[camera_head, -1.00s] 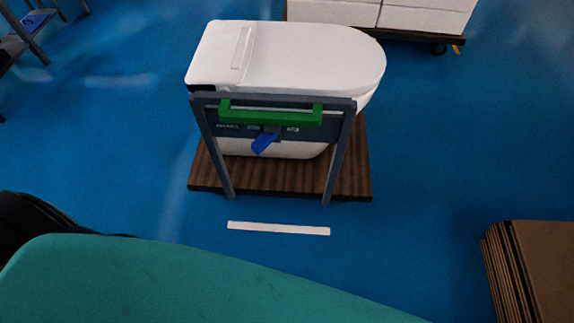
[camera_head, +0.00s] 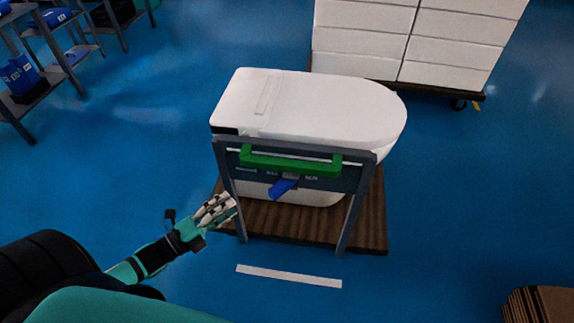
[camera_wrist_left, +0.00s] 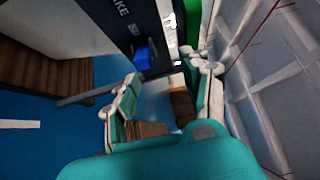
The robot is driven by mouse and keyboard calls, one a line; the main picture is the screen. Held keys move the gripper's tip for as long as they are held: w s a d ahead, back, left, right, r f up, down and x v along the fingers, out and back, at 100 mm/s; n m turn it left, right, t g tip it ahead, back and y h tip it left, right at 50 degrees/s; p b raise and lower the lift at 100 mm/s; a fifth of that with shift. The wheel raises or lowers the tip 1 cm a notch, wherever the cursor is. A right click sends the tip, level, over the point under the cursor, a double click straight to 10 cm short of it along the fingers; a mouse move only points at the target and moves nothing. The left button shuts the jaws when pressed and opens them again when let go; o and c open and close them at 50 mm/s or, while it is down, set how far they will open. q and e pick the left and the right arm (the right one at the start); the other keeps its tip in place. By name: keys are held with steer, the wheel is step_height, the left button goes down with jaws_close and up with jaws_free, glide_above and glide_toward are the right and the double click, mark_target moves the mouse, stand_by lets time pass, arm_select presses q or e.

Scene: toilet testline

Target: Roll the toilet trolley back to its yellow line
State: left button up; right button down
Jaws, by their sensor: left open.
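The toilet trolley has a brown wood-grain base (camera_head: 300,226) and a grey upright frame (camera_head: 357,215) with a green handle (camera_head: 290,164). A blue lever (camera_head: 283,188) sits below the handle. A white toilet (camera_head: 320,105) stands on the base. My left gripper (camera_head: 218,210) is open, low by the frame's left post; contact cannot be told. In the left wrist view, the open fingers (camera_wrist_left: 165,88) have the dark frame panel (camera_wrist_left: 118,22) and blue lever (camera_wrist_left: 146,55) beyond them. My right gripper is out of view. A small yellow mark (camera_head: 477,106) shows at the back right.
A white strip (camera_head: 288,276) lies on the blue floor before the trolley. A second trolley (camera_head: 415,40) with stacked white boxes stands behind. Shelving (camera_head: 40,85) is at upper left, brown cardboard (camera_head: 540,305) at lower right. Floor right of the trolley is clear.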

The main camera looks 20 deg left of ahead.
mark_target(286, 165)
arm_select(q)
step_height(286, 165, up, 5)
steer(key=d+m+h, duration=0.2)
steer(key=m, duration=0.1)
steer(key=shift+n, duration=0.3)
steer(key=p+x, duration=0.1)
steer(key=x, duration=1.6)
steer(key=shift+w+f+p, duration=0.1)
steer(key=shift+p, duration=0.3)
steer(key=shift+a, duration=0.1)
jaws_close()
